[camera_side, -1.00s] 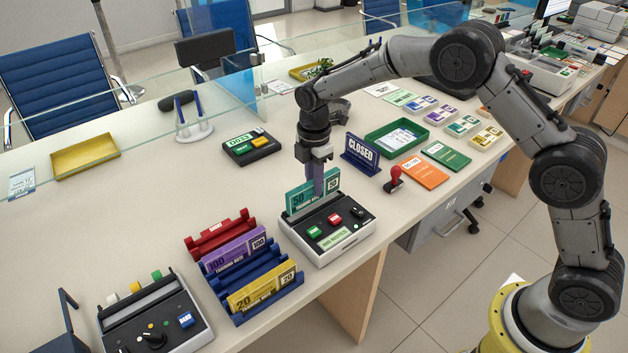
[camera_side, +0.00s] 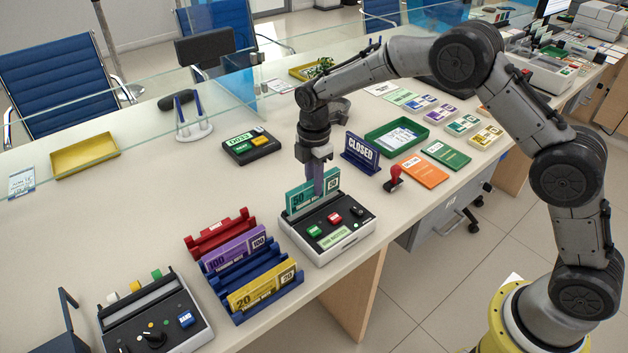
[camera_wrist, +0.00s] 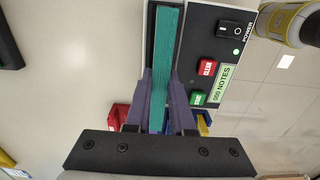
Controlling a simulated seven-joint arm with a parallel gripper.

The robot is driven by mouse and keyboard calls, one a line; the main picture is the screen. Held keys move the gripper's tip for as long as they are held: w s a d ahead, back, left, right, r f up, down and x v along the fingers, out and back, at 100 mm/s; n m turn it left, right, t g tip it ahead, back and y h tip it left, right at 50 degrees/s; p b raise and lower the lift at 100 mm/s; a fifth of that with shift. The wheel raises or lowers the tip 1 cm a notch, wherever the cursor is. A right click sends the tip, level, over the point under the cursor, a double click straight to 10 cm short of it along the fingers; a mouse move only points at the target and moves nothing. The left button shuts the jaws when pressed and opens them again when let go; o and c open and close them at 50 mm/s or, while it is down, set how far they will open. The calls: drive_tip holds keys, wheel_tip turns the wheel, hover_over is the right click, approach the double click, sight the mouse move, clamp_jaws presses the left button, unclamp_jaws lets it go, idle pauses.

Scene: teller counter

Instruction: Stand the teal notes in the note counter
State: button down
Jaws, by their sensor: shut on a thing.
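The teal notes (camera_side: 299,198) stand upright at the back of the note counter (camera_side: 345,238), a grey box with a dark top. In the wrist view the teal notes (camera_wrist: 168,60) lie along the counter's dark slot (camera_wrist: 151,40). My gripper (camera_side: 319,187) is above the counter, pointing down. Its purple fingers are shut on the teal notes, one on each side, as the wrist view shows (camera_wrist: 165,105). The lower edge of the notes is hidden, so I cannot tell if it touches the slot floor.
A blue rack (camera_side: 265,308) with purple notes (camera_side: 234,250) and yellow notes (camera_side: 262,290) stands left of the counter, beside a red rack (camera_side: 217,235). A CLOSED sign (camera_side: 360,153), a red stamp (camera_side: 394,180) and a green tray (camera_side: 373,140) are behind. The desk's middle left is clear.

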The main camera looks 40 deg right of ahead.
drive_tip(key=shift+f, duration=0.95)
drive_tip(key=c, duration=0.7)
unclamp_jaws()
drive_tip(key=shift+r, duration=3.55)
